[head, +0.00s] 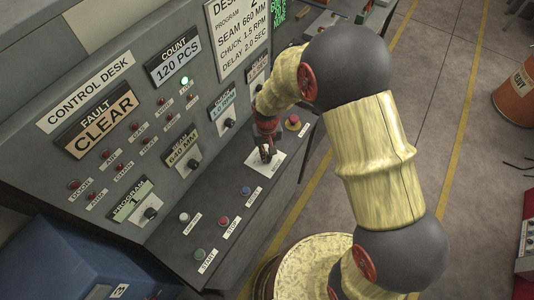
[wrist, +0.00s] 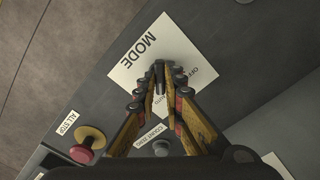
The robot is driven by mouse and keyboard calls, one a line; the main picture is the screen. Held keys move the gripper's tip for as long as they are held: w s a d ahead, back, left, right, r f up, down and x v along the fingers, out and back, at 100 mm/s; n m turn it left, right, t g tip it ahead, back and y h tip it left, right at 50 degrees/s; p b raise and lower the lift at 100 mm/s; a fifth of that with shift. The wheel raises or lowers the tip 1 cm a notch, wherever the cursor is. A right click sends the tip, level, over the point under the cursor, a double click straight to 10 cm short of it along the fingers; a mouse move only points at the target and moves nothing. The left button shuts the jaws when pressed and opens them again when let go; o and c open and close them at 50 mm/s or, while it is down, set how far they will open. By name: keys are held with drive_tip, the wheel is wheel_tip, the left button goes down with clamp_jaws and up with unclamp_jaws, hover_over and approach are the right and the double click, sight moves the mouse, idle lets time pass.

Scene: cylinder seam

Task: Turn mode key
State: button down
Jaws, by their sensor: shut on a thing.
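The mode key (wrist: 159,86) is a small dark piece on a white plate marked MODE (wrist: 137,52), which lies on the sloping lower ledge of the control desk. The plate also shows in the head view (head: 276,168). My gripper (wrist: 159,76) is over the plate with its two fingers closed on the key; it also shows in the head view (head: 266,154). The fingers hide most of the key and part of the plate's lettering; OFF is legible to the right of the fingertips. The key's exact angle is hard to tell.
A red ALL STOP button on a yellow base (wrist: 87,147) sits close to the gripper. Another button marked COUNT ZERO (wrist: 161,147) is below the fingers. White, red, blue and green buttons line the desk's front ledge. Knobs and lamps fill the grey upright panel (head: 150,115).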

drive_tip(key=n, duration=0.4)
drive_tip(key=shift+n, duration=2)
drive_tip(key=c, duration=2)
unclamp_jaws()
drive_tip(key=shift+o, duration=0.5)
wheel_tip(320, 180, up, 12)
